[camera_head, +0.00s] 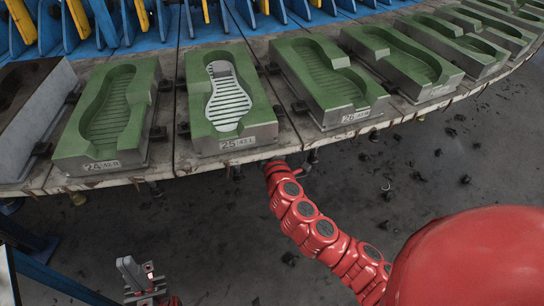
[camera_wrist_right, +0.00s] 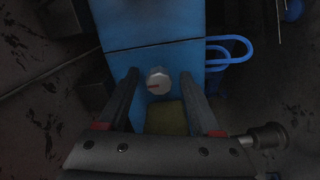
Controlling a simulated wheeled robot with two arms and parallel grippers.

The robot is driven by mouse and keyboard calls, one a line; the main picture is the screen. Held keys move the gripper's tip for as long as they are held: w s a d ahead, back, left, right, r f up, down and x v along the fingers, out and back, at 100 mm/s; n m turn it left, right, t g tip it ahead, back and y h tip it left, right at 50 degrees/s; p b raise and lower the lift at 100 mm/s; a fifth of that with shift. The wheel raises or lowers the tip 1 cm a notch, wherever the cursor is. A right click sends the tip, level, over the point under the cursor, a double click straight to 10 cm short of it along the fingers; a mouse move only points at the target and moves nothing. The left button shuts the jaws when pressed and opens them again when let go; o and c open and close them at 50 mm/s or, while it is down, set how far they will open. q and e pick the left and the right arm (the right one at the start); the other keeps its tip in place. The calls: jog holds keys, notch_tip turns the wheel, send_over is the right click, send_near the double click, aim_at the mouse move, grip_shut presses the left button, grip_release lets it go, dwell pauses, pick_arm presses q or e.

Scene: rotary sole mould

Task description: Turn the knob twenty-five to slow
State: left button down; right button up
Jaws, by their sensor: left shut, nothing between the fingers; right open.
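A small pale round knob (camera_wrist_right: 158,79) with a red mark sits on the front of a blue box (camera_wrist_right: 155,45) in the right wrist view. The red mark points to the left. My right gripper (camera_wrist_right: 158,92) is open, with one finger on each side of the knob; I cannot tell whether they touch it. In the head view my right arm reaches under the table edge below mould 25 (camera_head: 228,95), so the knob and right gripper are hidden there. My left gripper (camera_head: 139,277) is low at the bottom left, shut and empty.
Green sole moulds, such as 24 (camera_head: 108,112) and 26 (camera_head: 325,82), line the curved table (camera_head: 170,140). Mould 25 holds a pale striped sole (camera_head: 228,98). A blue looped handle or hose (camera_wrist_right: 232,52) is right of the box. The dark floor (camera_head: 440,165) has scattered debris.

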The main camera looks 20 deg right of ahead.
jog(key=s+a+p, duration=0.1)
jog(key=s+p, duration=0.1)
jog(key=s, duration=1.4)
jog(key=shift+s+a+p, duration=0.25)
jog(key=shift+p, duration=0.1)
